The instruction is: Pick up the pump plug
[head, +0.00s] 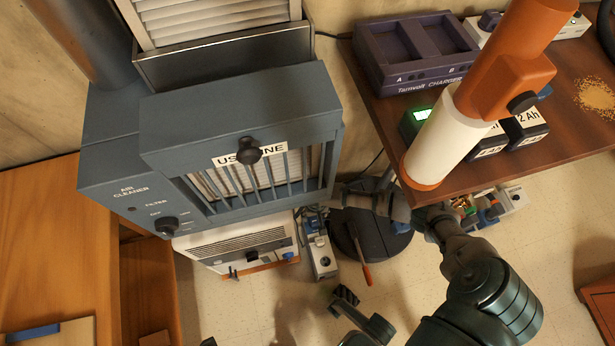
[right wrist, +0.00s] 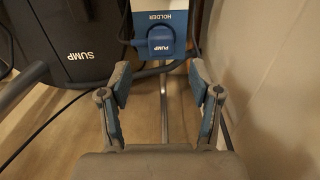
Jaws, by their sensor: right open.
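A dark jaw-like part at the bottom centre seems to be my left gripper (head: 360,312), cut off by the frame.
A black bin marked SUMP (right wrist: 82,45) stands left of the plug, with dark cables nearby. A pale surface (right wrist: 270,85) bounds the right side. In the head view, a wooden table (head: 560,130) bears a charger (head: 415,50); an air cleaner (head: 235,115) stands left.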

